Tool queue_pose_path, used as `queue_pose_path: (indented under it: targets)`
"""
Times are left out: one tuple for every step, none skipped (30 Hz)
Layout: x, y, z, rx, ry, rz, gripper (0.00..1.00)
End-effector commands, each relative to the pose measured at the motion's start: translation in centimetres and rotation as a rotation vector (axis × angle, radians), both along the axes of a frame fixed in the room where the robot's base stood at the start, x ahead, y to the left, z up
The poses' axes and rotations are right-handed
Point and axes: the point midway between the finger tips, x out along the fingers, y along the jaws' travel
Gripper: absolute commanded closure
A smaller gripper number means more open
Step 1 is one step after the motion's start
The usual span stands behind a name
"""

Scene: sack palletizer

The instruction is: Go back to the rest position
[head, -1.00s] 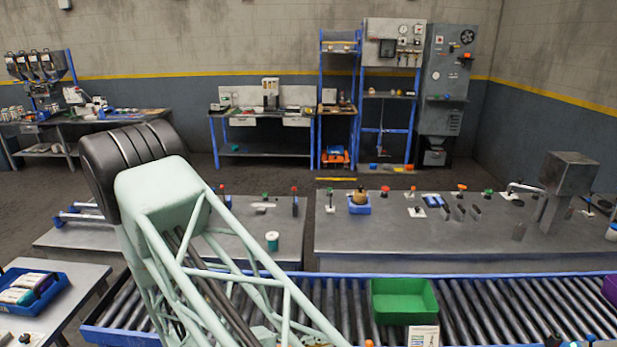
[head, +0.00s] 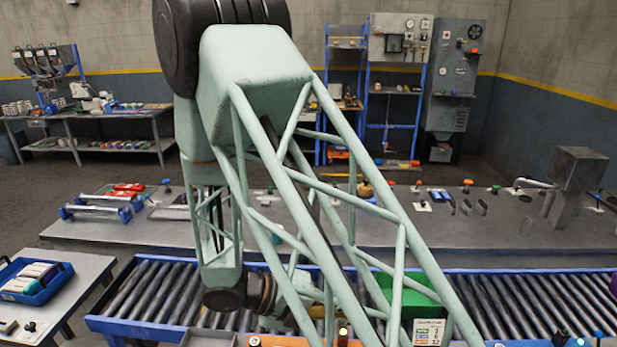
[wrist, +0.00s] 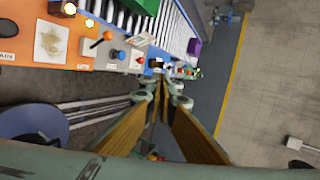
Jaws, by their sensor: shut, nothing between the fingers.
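My gripper (wrist: 164,88) shows in the wrist view. Its two brown-padded fingers come together at the tips, with nothing between them. It hangs over the floor beside the edge of an orange control panel (wrist: 85,65). In the head view my pale green lattice arm crosses the middle of the picture, folded at a black joint at the top. The gripper's fingers cannot be made out there.
The roller conveyor (head: 163,300) runs along the front, with a green bin (head: 412,293) partly behind my arm. A grey workbench (head: 460,235) with fittings stands behind it. A blue tray (head: 52,288) of packets sits at left.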

Motion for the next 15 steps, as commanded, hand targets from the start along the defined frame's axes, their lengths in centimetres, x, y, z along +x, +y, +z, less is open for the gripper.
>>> queue_pose_path:
  targets:
    - [-0.2, -0.5, 0.6, 0.017, -0.027, -0.031, 1.00]
    - [-0.4, -0.8, 0.9, 0.025, -0.042, -0.050, 1.00]
    - [-0.6, -1.1, 1.3, 0.037, -0.064, -0.074, 1.00]
    - [-0.7, -1.4, 1.6, 0.045, -0.079, -0.093, 1.00]
    - [-0.9, -1.6, 2.0, 0.053, -0.094, -0.112, 1.00]
    - [-1.1, -1.9, 2.4, 0.065, -0.116, -0.136, 1.00]
    - [-1.3, -2.2, 2.7, 0.073, -0.131, -0.154, 1.00]
    - [-1.4, -2.5, 3.0, 0.082, -0.148, -0.174, 1.00]
    - [-1.7, -2.8, 3.4, 0.092, -0.168, -0.198, 1.00]
    - [-1.9, -3.0, 3.7, 0.101, -0.184, -0.218, 1.00]
    - [-2.0, -3.3, 4.0, 0.109, -0.199, -0.235, 1.00]
    - [-2.3, -3.6, 4.4, 0.119, -0.220, -0.261, 1.00]
    - [-2.5, -3.8, 4.6, 0.127, -0.235, -0.280, 1.00]
    - [-2.7, -4.1, 4.9, 0.134, -0.251, -0.299, 1.00]
    - [-3.0, -4.4, 5.3, 0.145, -0.272, -0.325, 1.00]
